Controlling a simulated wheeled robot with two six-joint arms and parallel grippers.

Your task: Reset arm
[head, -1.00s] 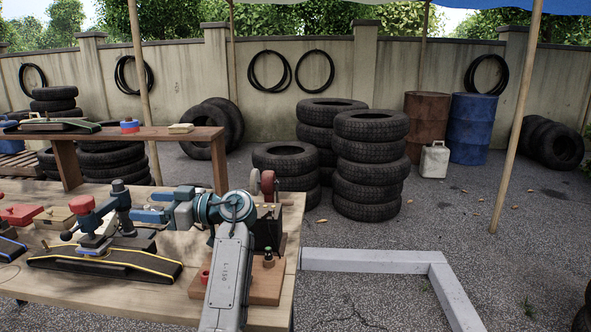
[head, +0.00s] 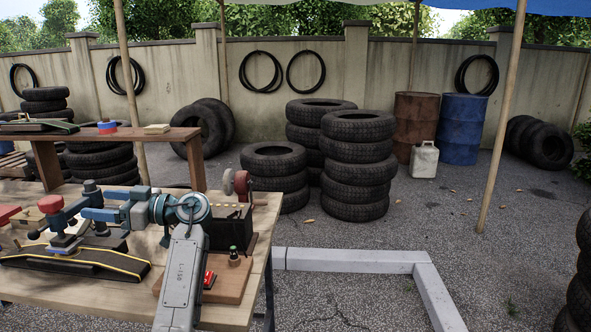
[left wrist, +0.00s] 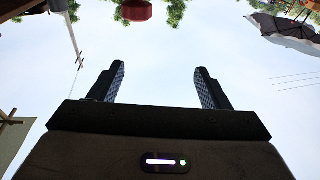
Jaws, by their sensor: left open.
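My left arm comes up from the bottom of the head view over the wooden bench. Its blue left gripper (head: 88,204) points left, with its two fingers apart and nothing seen between them. It appears just right of a dark clamp-like post with a red knob (head: 50,204); I cannot tell whether they touch. In the left wrist view the open fingers (left wrist: 160,84) stand against the sky with an empty gap. My right gripper is not in view.
The bench (head: 110,310) carries a black belt strip (head: 75,262), a wooden block (head: 232,285) with a red button, and a raised shelf (head: 120,136). A pale kerb (head: 350,260) lies right of the bench.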

